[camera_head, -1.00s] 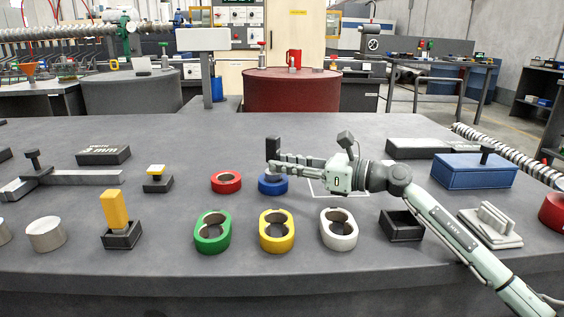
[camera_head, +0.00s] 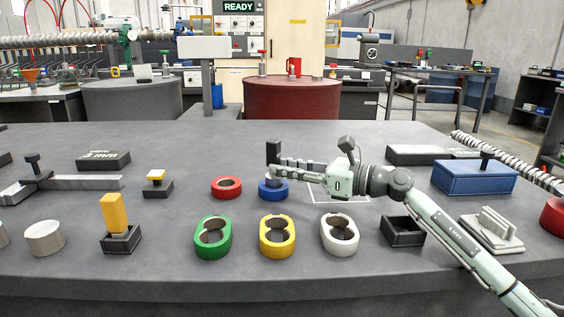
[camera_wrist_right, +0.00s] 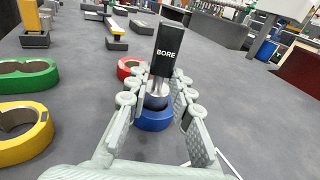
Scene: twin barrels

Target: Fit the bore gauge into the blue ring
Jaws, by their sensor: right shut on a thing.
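The bore gauge has a black handle marked BORE (camera_wrist_right: 170,48) and a bright metal plug (camera_wrist_right: 157,88) below it. My right gripper (camera_head: 280,169) is shut on the gauge, its jointed fingers on either side in the right wrist view (camera_wrist_right: 157,92). The blue ring (camera_head: 273,195) lies on the table directly under the gauge; it also shows in the right wrist view (camera_wrist_right: 153,121). The plug's lower end is at the ring's opening. The fingers partly cover it, and I cannot tell how deep it sits. My left gripper is not in view.
A red ring (camera_head: 226,194) lies just left of the blue ring. Green (camera_head: 213,250), yellow (camera_head: 277,250) and white (camera_head: 340,246) double-bore blocks stand in front. An open black box (camera_head: 402,239) and a blue lidded box (camera_head: 472,179) are at right.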

